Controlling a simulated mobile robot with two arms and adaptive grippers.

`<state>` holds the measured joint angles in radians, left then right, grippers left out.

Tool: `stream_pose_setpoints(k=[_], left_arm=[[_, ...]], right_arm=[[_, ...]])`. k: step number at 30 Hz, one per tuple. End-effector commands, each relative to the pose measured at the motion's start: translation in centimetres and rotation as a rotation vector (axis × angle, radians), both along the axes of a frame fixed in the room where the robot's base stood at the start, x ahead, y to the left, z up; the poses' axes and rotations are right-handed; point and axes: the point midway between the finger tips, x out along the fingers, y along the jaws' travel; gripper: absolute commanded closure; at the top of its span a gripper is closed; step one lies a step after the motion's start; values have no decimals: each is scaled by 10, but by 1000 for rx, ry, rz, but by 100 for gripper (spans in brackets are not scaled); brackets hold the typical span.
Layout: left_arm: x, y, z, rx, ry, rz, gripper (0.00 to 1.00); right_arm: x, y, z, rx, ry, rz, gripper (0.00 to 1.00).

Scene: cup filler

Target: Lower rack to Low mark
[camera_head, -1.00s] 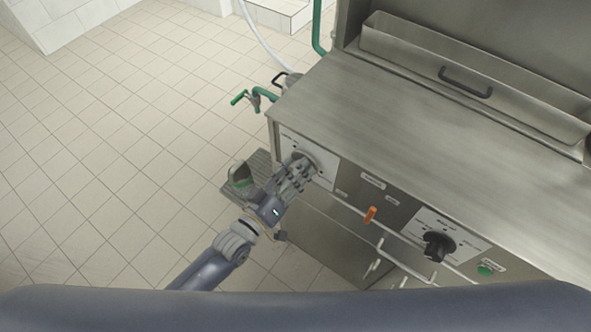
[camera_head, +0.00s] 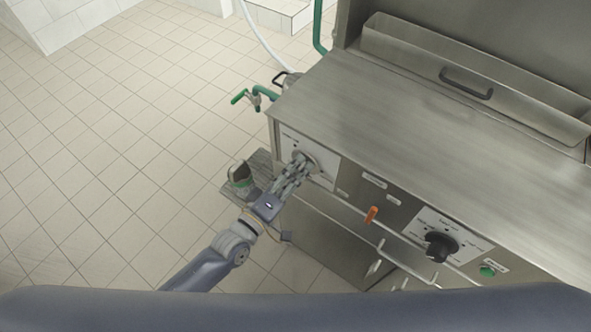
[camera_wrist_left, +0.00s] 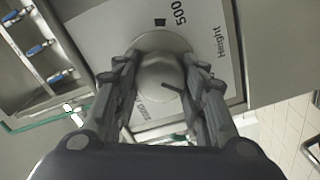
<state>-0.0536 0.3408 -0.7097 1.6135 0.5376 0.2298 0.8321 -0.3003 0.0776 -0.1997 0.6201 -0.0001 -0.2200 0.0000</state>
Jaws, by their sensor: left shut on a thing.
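My left gripper (camera_head: 296,166) reaches the white dial plate (camera_head: 325,172) at the left end of the machine's front panel. In the left wrist view its fingers (camera_wrist_left: 162,88) are shut on a round metal height knob (camera_wrist_left: 160,78), one finger on each side. The plate (camera_wrist_left: 215,20) there reads "Height" and "500", with a black square mark above the knob. Lower lettering on the plate is partly hidden by the fingers. The rack itself cannot be made out. My right gripper is out of view.
The metal counter (camera_head: 400,130) spans above the panel. A green-handled valve (camera_head: 250,97) sticks out at the left corner. Tiled floor (camera_head: 100,150) at left is open.

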Motion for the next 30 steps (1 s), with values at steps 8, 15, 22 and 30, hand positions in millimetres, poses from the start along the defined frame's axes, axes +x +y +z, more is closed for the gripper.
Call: stream_pose_setpoints(k=[8, 15, 22, 30], left_arm=[[0, 0, 0, -1, 2, 0, 53], [0, 0, 0, 0, 1, 0, 41], [-4, 3, -1, 1, 1, 0, 41], [-45, 32, -2, 3, 5, -1, 41]], right_arm=[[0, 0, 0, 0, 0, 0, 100], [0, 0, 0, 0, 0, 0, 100], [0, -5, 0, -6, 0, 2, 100], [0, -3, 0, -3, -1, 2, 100]])
